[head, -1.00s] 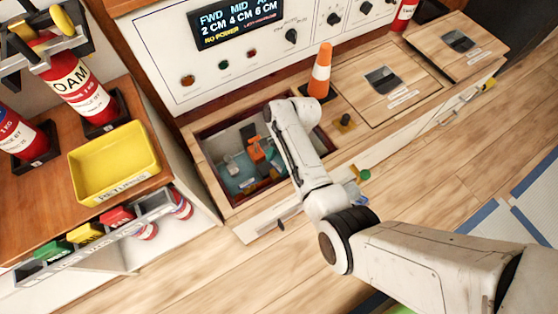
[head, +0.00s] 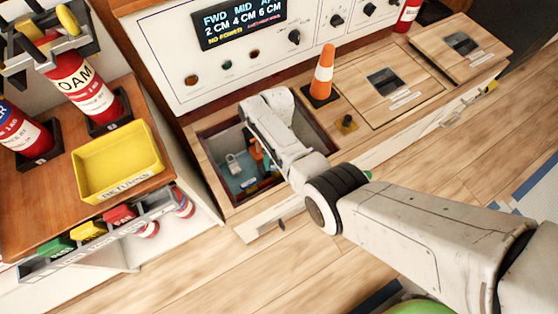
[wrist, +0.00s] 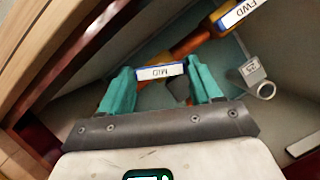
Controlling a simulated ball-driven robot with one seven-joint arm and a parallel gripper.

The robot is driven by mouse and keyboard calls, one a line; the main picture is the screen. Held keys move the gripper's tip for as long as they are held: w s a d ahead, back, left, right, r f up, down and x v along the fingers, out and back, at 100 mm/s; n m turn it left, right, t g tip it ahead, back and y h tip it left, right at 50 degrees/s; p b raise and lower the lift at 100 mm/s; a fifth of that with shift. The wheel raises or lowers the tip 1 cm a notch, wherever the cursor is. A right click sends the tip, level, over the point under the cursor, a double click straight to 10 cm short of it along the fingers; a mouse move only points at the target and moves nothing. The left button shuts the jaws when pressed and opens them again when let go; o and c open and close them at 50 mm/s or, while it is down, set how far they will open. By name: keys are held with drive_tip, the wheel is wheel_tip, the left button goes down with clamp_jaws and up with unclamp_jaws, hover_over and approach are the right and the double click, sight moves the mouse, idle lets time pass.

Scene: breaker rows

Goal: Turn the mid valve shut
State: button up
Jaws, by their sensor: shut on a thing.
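The mid valve handle, with its white MID label (wrist: 160,71), sits between my gripper's teal fingertips (wrist: 158,84) in the wrist view. My gripper is shut on it, one finger on each side. The label reads upside down there. An orange handle with a white FWD label (wrist: 237,14) lies just beyond, to the upper right. In the head view my arm reaches down into the open well (head: 208,150) in the wooden bench, and my wrist hides most of the mid valve. Part of an orange handle (head: 255,150) shows there.
A grey tagged piece with a ring (wrist: 252,72) lies right of my gripper. An orange cone (head: 322,75) and a dark knob (head: 347,123) stand right of the well. A yellow returns tray (head: 118,162) is at left.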

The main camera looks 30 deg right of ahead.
drive_tip(key=n+h, duration=0.1)
drive_tip(key=n, duration=0.1)
drive_tip(key=n+h, duration=0.1)
drive_tip(key=n, duration=0.2)
drive_tip(key=shift+a+n+g, duration=0.15)
drive_tip(key=shift+n+g, duration=0.15)
idle(0.4)
drive_tip(key=o, duration=0.8)
drive_tip(key=p+v, duration=0.3)
drive_tip(key=v, duration=0.7)
drive_tip(key=shift+w+a+r, duration=0.15)
drive_tip(key=shift+r, duration=0.2)
